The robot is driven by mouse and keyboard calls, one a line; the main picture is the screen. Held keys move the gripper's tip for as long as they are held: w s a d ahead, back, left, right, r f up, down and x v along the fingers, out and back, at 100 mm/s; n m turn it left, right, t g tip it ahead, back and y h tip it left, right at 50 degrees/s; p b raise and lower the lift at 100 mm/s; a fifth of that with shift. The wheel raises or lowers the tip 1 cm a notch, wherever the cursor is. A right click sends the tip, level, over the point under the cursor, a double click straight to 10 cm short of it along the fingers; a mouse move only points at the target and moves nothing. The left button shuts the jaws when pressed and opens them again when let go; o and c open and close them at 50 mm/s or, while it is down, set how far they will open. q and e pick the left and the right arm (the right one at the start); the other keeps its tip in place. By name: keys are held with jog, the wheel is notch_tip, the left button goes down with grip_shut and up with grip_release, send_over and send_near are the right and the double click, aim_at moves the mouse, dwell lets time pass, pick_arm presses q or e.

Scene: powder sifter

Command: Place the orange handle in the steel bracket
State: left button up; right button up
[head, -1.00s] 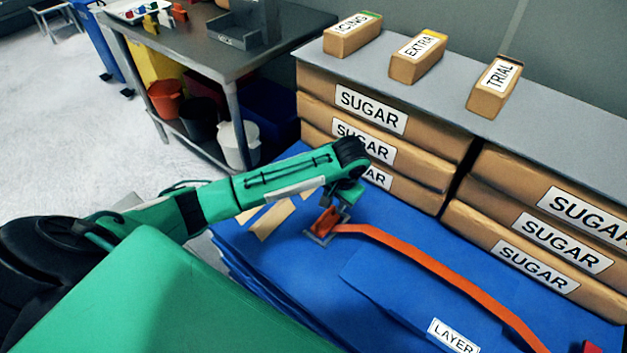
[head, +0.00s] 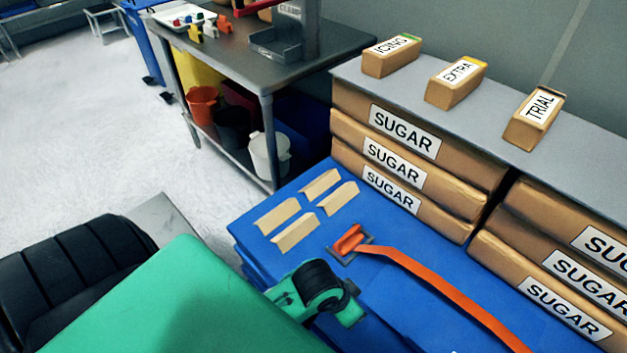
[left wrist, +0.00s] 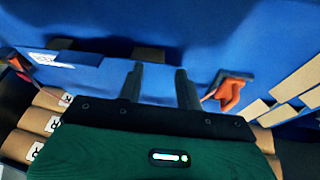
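The orange handle (head: 349,241) is a small block at the far end of a flat orange strap (head: 437,279), on the blue stack. It lies within a grey metal frame (head: 366,239), apparently the steel bracket; I cannot tell how deep it sits. In the left wrist view the handle (left wrist: 230,92) and grey frame (left wrist: 245,75) are right of my left gripper (left wrist: 161,70). Its two dark fingers are apart with nothing between them. In the head view my left wrist is nearer me than the handle, clear of it, and the fingers are hidden. My right gripper is not in view.
Several tan angle pieces (head: 297,232) lie left of the handle. SUGAR sacks (head: 440,178) rise behind the blue stack (head: 385,205). A steel table (head: 335,50) with buckets beneath stands at the back. Another orange end (left wrist: 17,60) shows at left in the left wrist view.

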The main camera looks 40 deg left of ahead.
pick_arm(q)
jog(key=s+a+r+n+t+y, duration=0.1)
jog(key=s+a+r, duration=0.2)
jog(key=s+a, duration=0.2)
jog(key=shift+s, duration=0.95)
jog(key=shift+f, duration=0.1)
